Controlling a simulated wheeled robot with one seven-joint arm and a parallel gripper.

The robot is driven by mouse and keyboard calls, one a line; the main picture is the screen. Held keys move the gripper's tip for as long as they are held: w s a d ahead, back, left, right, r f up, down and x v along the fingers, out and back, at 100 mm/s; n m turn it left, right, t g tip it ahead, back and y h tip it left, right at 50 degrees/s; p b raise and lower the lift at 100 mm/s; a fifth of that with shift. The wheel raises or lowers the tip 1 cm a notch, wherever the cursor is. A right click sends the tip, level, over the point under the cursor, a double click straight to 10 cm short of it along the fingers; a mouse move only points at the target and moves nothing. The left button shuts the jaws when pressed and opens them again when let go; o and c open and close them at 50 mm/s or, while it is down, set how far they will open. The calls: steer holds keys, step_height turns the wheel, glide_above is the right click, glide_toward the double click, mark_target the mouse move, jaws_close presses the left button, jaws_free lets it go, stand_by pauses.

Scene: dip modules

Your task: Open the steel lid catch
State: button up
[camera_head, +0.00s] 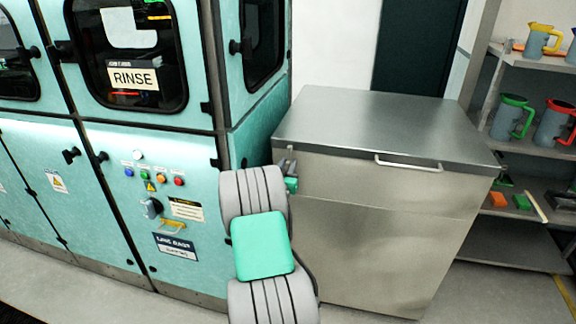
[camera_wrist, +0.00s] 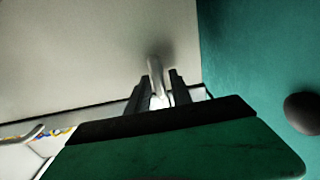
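The steel chest (camera_head: 375,220) stands right of the teal machine, with its flat steel lid (camera_head: 385,125) down. In the wrist view, a small pale upright piece that looks like the catch (camera_wrist: 155,70) stands out from the steel surface. My gripper (camera_wrist: 162,78) has its two dark fingers apart, one on either side of this piece; I cannot tell whether either touches it. In the head view my gripper (camera_head: 287,168) is at the chest's upper left front corner, just below the lid edge. The catch is hidden there behind my gripper and arm.
A bar handle (camera_head: 408,162) runs along the lid's front edge. The teal machine (camera_head: 165,210) stands close on the left; one of its dark knobs (camera_wrist: 303,112) shows beside my gripper. Shelves (camera_head: 520,150) with jugs stand at right. The floor in front is clear.

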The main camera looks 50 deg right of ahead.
jaws_close()
stand_by(1.1)
